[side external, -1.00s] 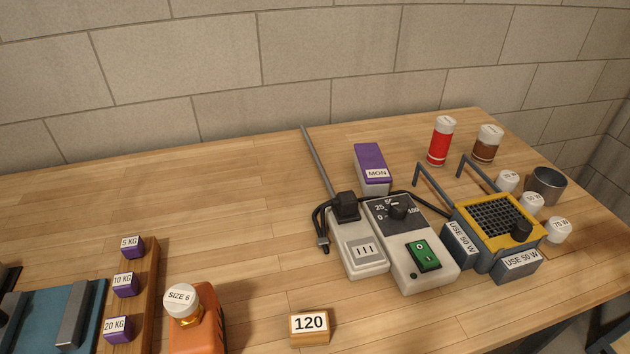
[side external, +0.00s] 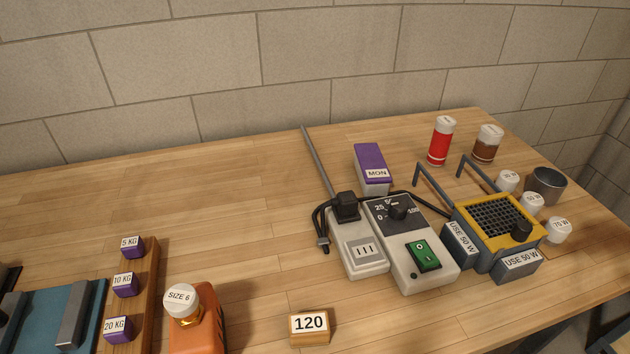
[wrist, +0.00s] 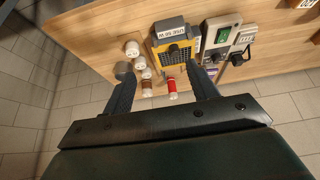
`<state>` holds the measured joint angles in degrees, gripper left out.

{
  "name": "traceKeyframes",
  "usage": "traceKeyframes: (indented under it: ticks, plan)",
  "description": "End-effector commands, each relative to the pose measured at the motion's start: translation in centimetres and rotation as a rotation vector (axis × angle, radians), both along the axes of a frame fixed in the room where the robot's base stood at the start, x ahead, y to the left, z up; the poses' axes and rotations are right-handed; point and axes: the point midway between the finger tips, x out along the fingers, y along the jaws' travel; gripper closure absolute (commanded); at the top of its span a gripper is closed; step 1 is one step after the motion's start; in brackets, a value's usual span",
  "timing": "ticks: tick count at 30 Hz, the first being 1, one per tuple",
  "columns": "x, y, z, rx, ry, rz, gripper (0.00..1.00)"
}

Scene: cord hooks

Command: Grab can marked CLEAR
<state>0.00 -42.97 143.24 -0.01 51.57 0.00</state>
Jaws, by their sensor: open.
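Two cans with white lids stand at the back right of the table in the side view: a red can (side external: 441,142) and a brown can (side external: 486,146). The marks on their lids are too small to read, so I cannot tell which says CLEAR. In the wrist view the red can (wrist: 171,87) and the brown can (wrist: 147,88) show between the fingers. My gripper (wrist: 160,72) is open, with nothing held between its fingers. It is outside the side view.
A yellow-topped heater (side external: 497,222) with USE 50 W labels and white knobs (side external: 558,229) lie in front of the cans. A metal cup (side external: 547,186) stands right of them. A purple MON block (side external: 371,165) stands left. The table's back left is clear.

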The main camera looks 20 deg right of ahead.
Motion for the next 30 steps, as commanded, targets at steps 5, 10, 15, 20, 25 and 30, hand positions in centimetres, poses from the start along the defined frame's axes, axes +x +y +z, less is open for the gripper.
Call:
traceKeyframes:
  ticks: [5, 10, 15, 20, 25, 30]
  plan:
    - [0.0, 0.0, 0.0, 0.0, 0.0, 0.0, 0.19]
    - [0.0, 0.0, 0.0, 0.0, 0.0, 0.0, 0.19]
    - [0.2, 0.0, 0.1, 0.0, 0.0, 0.0, 0.19]
    - [1.3, -0.1, 0.8, -0.001, 0.005, 0.003, 0.19]
    - [3.9, -0.2, 2.1, -0.003, 0.015, 0.008, 0.19]
    - [7.7, -0.7, 3.6, -0.005, 0.026, 0.018, 0.19]
